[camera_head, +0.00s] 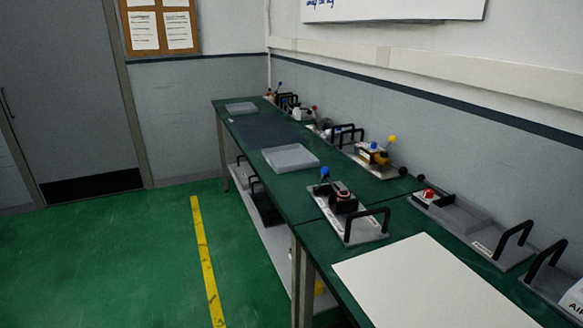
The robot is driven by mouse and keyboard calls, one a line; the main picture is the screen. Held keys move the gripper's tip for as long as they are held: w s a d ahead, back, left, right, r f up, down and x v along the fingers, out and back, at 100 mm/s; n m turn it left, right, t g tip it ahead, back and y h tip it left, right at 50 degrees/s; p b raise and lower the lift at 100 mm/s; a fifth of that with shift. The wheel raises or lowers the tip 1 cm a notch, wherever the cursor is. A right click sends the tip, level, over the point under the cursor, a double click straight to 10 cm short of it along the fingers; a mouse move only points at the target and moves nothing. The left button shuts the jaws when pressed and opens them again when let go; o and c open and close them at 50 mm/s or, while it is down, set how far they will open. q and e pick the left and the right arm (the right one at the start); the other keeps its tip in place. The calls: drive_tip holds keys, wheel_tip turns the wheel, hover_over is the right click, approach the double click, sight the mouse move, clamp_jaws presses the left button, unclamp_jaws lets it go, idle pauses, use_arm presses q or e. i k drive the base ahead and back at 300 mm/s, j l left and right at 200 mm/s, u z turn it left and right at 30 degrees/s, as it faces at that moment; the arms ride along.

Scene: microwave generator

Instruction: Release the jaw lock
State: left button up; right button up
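No gripper of mine shows in the head view. Several fixtures on grey plates stand on the long green bench (312,235). Another fixture (465,218), along the wall to the right, has a red knob (429,193) and a black handle. A third fixture (383,166), farther back, has a yellow ball knob (391,139). I cannot tell which part is the jaw lock, or whether it is locked.
A white sheet (430,285) covers the near bench top. Grey trays (289,158) lie farther along it. Black-handled items (262,205) sit on the lower shelf. The green floor (130,260) left of the bench is clear, with a yellow stripe (205,260). A grey door (65,100) stands behind.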

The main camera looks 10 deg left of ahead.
sight(326, 170)
drive_tip(key=i+j+z, duration=0.1)
drive_tip(key=z, duration=0.35)
drive_tip(key=j+z, duration=0.15)
drive_tip(key=z, duration=0.3)
drive_tip(key=i+j+z, duration=0.1)
drive_tip(key=j+z, duration=0.15)
drive_tip(key=j, duration=0.2)
drive_tip(key=i+j+z, duration=0.1)
drive_tip(key=j+z, duration=0.15)
drive_tip(key=j, duration=0.2)
drive_tip(key=j+z, duration=0.2)
drive_tip(key=j, duration=1.65)
drive_tip(key=i, duration=0.05)
